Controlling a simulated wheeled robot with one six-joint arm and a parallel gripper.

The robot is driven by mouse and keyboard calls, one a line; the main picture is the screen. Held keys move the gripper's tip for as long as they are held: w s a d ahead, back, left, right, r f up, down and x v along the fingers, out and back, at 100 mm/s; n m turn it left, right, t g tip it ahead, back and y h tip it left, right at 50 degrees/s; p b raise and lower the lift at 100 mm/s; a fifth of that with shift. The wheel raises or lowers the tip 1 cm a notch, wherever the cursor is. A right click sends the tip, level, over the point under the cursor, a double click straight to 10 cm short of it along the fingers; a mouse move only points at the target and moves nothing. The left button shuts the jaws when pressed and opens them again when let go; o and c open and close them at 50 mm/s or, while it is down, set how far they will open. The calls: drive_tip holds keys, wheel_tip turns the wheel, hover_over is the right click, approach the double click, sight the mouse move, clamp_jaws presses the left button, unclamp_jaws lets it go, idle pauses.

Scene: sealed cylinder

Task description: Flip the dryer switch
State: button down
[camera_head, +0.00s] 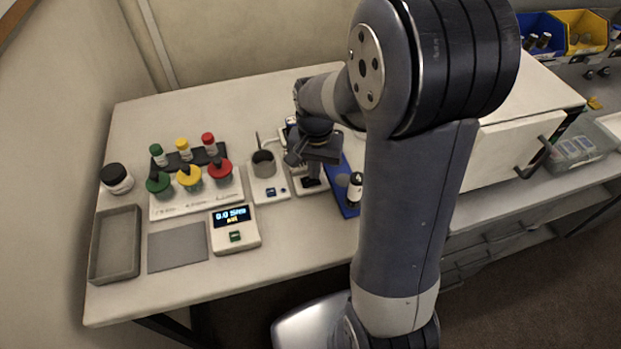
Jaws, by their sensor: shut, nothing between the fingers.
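My gripper (303,158) is shut and empty. It hangs over the back middle of the table, at a small white device (309,188) with a dark patch on its front. My gripper and wrist cover the upper part of this device. I cannot tell for sure whether it is the dryer, and I cannot make out its switch. I cannot tell whether the fingertips touch anything.
Just left stands a white unit with a grey cup (263,163). A scale (235,229), a valve board (197,203) and a grey tray (116,243) are further left. The front table strip is clear.

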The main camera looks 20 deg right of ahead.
drive_tip(key=shift+f, duration=0.25)
drive_tip(key=shift+r, duration=0.2)
wheel_tip(320, 180, up, 7)
drive_tip(key=p, duration=0.5)
drive_tip(key=shift+p, duration=0.3)
drive_tip(key=shift+f, duration=0.1)
drive_tip(key=shift+f, duration=0.15)
